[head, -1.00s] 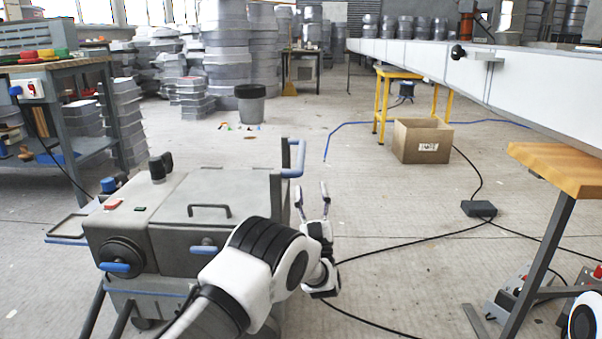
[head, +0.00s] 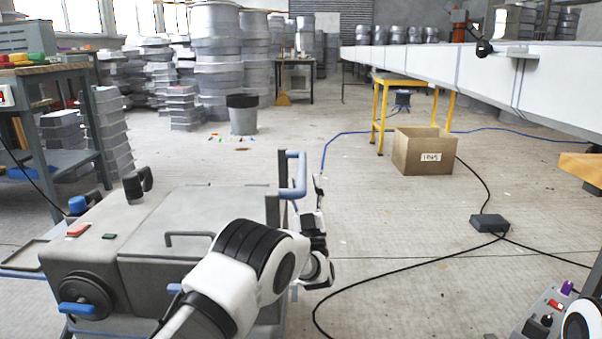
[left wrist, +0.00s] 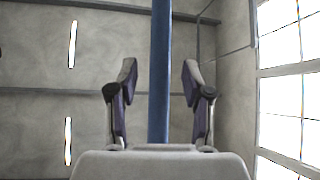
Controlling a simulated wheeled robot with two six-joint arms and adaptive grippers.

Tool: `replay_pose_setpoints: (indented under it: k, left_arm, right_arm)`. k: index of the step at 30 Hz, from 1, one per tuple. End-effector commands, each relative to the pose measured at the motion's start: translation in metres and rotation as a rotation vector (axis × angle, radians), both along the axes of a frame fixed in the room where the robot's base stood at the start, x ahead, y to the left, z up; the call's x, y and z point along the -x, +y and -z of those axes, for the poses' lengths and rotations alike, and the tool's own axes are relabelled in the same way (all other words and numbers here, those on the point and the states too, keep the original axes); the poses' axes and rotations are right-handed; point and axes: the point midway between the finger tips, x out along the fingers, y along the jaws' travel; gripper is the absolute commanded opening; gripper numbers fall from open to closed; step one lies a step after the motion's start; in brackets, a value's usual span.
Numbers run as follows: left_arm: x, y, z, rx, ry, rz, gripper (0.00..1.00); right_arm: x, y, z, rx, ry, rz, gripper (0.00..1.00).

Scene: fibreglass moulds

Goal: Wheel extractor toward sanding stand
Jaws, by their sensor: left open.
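The extractor is a grey wheeled machine (head: 150,240) at lower left in the head view. It has a flat lid, a round dark fitting on its front and a blue push handle (head: 301,176) at its right end. My left gripper (head: 308,195) is beside the handle, fingers pointing up. In the left wrist view a blue bar (left wrist: 159,75) stands between the two spread fingers (left wrist: 157,85); neither finger visibly touches it. My right gripper is out of view. I cannot tell which thing is the sanding stand; a yellow stand (head: 380,115) is under the long white mould.
A cardboard box (head: 422,155) stands on the floor at right centre. A black cable runs to a dark box (head: 489,223). A blue hose crosses the floor behind. A workbench (head: 50,165) is at left and a bin (head: 243,118) farther back. Open floor lies between the extractor and the cardboard box.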

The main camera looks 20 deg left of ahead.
Motion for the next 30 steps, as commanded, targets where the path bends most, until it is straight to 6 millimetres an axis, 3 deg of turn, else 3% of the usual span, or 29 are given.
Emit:
replay_pose_setpoints:
  k: [1,6,15,16,20,30]
  left_arm:
    - [-0.006,0.004,-0.001,0.002,-0.005,-0.001,0.49]
    - [-0.025,0.013,-0.022,0.001,-0.001,0.0,0.49]
    - [-0.03,0.015,-0.032,0.0,0.001,0.001,0.49]
    - [-0.03,0.015,-0.032,0.0,0.001,0.001,0.46]
    - [-0.03,0.015,-0.032,0.0,0.002,0.001,0.0]
    - [-0.029,0.019,-0.032,-0.001,0.003,-0.001,0.0]
  right_arm:
    - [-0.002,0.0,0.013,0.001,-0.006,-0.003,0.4]
    - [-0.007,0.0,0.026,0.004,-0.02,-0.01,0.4]
    - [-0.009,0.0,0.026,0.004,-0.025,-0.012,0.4]
    - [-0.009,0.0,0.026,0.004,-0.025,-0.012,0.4]
    - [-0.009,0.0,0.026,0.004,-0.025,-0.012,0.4]
    - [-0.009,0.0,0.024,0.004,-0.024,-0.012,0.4]
